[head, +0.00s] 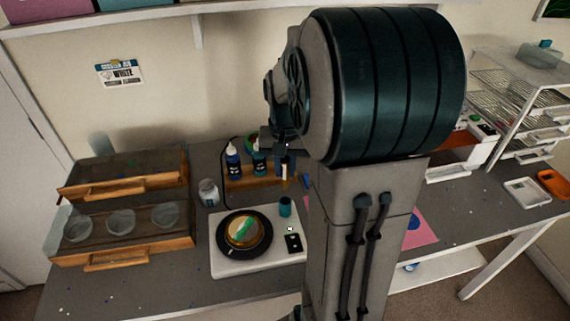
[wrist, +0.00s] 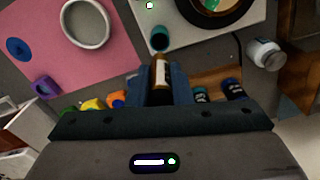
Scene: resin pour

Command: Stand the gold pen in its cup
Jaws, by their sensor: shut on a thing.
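My gripper (head: 284,165) is shut on the gold pen (head: 285,182), which hangs roughly upright below the fingers. In the wrist view, the pen (wrist: 161,73) sits between the two blue fingers of my gripper (wrist: 163,80). A small teal cup (head: 285,207) stands upright on the white board, below the pen in the head view. The cup (wrist: 160,39) lies just beyond the pen in the wrist view. The pen looks apart from the cup and above it. I cannot tell the exact gap or whether they line up.
The white board (head: 222,265) also holds a dark round turntable (head: 261,262) and a small black device (head: 293,243). Dropper bottles (head: 233,160) stand in a wooden rack behind. A white-capped jar (head: 208,192) is to the left. A pink mat (wrist: 110,60) carries a round mold (wrist: 86,25).

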